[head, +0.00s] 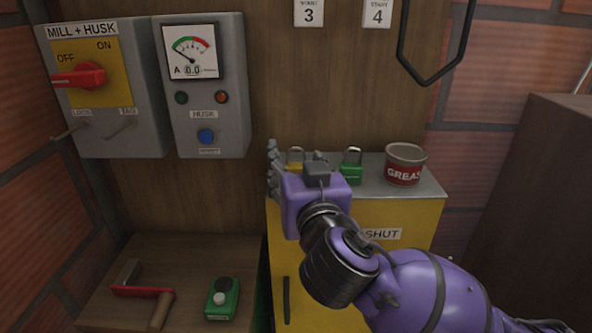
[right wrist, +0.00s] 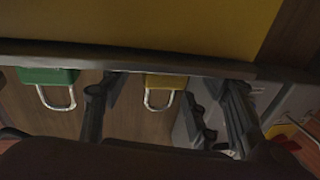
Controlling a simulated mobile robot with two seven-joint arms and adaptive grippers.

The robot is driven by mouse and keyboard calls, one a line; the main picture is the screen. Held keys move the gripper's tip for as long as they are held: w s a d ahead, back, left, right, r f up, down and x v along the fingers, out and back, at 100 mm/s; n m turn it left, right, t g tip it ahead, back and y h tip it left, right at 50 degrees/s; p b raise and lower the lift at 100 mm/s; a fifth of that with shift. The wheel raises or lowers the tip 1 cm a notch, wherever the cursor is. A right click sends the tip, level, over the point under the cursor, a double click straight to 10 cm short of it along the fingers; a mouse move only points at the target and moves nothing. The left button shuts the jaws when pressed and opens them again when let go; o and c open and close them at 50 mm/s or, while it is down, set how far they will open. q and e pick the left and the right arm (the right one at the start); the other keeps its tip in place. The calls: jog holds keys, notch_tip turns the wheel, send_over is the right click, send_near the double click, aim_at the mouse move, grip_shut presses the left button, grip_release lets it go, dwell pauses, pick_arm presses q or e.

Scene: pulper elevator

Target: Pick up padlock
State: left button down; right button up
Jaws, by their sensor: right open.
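A yellow padlock (head: 294,166) with a silver shackle stands on top of the yellow cabinet (head: 408,215), partly hidden behind my right gripper. A green padlock (head: 351,172) stands to its right. My right gripper (head: 273,170) is at the cabinet top's left front, its fingers mostly hidden by its own body. In the right wrist view, its open fingers (right wrist: 166,105) stand apart, with the yellow padlock (right wrist: 165,82) showing between them. The green padlock (right wrist: 48,76) lies outside the fingers there. I cannot tell how far the fingers are from the yellow padlock. My left gripper is not in view.
A grease tin (head: 404,165) stands right of the green padlock. Grey switch boxes (head: 213,125) hang on the wooden wall at left. A dark hook (head: 434,79) hangs upper right.

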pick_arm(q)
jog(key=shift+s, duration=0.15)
pick_arm(e)
jog(key=shift+c, duration=0.4)
jog(key=c, duration=1.3)
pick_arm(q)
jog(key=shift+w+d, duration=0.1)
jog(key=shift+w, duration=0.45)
pick_arm(e)
jog(key=shift+o, duration=0.2)
